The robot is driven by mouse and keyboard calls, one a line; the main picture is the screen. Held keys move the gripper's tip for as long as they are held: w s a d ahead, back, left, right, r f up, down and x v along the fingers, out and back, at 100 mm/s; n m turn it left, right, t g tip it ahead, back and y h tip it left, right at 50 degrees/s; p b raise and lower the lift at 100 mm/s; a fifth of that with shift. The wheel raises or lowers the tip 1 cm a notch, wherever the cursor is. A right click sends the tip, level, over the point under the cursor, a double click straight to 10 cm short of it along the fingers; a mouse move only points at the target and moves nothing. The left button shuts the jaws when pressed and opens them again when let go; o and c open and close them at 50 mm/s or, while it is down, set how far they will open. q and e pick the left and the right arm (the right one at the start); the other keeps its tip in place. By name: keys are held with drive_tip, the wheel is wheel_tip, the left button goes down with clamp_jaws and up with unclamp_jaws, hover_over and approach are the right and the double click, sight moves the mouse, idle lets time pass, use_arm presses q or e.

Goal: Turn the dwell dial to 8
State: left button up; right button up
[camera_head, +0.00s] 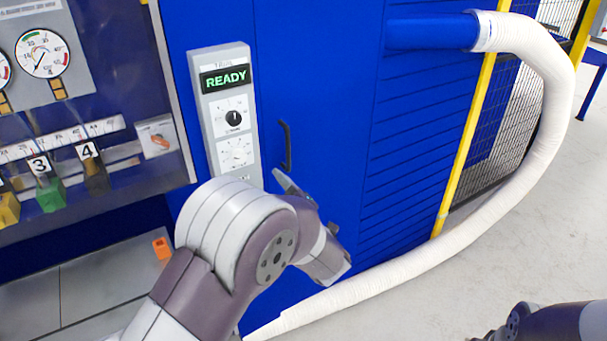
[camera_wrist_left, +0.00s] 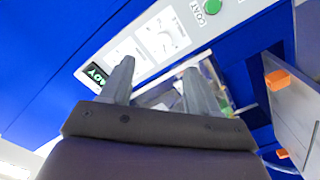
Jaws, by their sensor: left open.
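A grey control panel (camera_head: 195,75) carries a lit READY display (camera_head: 225,78). Below it are a dial with a black knob (camera_head: 233,118) and a second, paler dial (camera_head: 236,153). Their labels and numbers are too small to read, so I cannot tell which is the dwell dial. My left gripper (camera_head: 306,204) is open and empty, in front of the blue cabinet, right of and below the dials. The left wrist view shows its two spread fingers (camera_wrist_left: 158,66) with the panel (camera_wrist_left: 180,60) beyond, the second dial (camera_wrist_left: 162,34) above them. My right gripper is not visible.
A black door handle (camera_head: 286,145) stands right of the panel. A white hose (camera_head: 545,130) curves down to the floor. The windowed machine bay (camera_head: 90,190) with numbered blocks lies left. A green button (camera_wrist_left: 212,6) sits on the panel in the wrist view.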

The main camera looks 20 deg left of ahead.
sight(240, 159)
use_arm(q)
drive_tip(key=p+x, duration=0.1)
drive_tip(key=x, duration=0.3)
drive_tip(key=p+x, duration=0.1)
drive_tip(key=x, duration=0.3)
drive_tip(key=s+a+p+x, duration=0.1)
drive_tip(key=x, duration=0.3)
drive_tip(key=shift+w+a+r, duration=0.1)
drive_tip(key=shift+w, duration=0.05)
drive_tip(key=shift+w+a, duration=0.3)
drive_tip(key=shift+a, duration=0.2)
drive_tip(key=shift+d, duration=0.15)
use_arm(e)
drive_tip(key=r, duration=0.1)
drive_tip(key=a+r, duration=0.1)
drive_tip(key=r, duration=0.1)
use_arm(q)
drive_tip(key=c, duration=1)
